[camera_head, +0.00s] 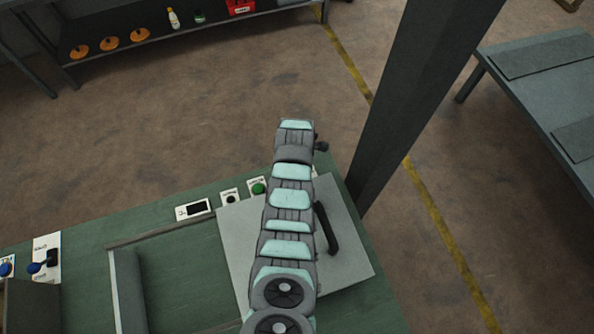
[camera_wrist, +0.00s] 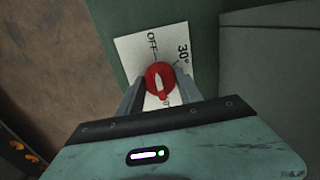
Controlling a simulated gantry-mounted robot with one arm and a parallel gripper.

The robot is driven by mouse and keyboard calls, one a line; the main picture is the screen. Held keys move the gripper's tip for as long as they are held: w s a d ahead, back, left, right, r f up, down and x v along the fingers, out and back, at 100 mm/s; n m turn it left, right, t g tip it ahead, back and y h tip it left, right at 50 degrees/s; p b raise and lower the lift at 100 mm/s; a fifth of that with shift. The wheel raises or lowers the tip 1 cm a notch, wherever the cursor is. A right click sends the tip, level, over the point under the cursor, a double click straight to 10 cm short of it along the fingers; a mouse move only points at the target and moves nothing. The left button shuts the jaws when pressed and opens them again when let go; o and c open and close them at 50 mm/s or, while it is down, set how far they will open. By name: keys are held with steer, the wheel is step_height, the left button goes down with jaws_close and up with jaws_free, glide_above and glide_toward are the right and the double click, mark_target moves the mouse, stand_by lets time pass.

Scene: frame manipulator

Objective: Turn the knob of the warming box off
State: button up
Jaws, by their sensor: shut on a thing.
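In the wrist view, a round red knob (camera_wrist: 160,80) sits on a white label plate (camera_wrist: 131,49) marked "OFF" and "30°", with another mark below partly hidden. A pale pointer line on the knob runs roughly up and down in the picture; which end points is hard to tell. My gripper (camera_wrist: 159,86) has one finger on each side of the knob and is shut on it. In the head view my arm hides the knob and gripper. A grey panel with a black handle (camera_head: 326,228), perhaps the box's lid, lies beside and under my arm.
On the green bench (camera_head: 165,222) are a small display (camera_head: 193,210), a green button (camera_head: 259,188) and a blue-handled lever (camera_head: 37,267) at left. A dark post (camera_head: 410,100) stands close to the right of my arm.

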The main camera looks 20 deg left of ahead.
steer(key=o, duration=1.4)
steer(key=shift+c, duration=0.2)
step_height(320, 180, up, 11)
steer(key=b, duration=0.1)
steer(key=shift+f+b, duration=0.15)
steer(key=shift+b, duration=0.2)
steer(key=shift+s, duration=0.1)
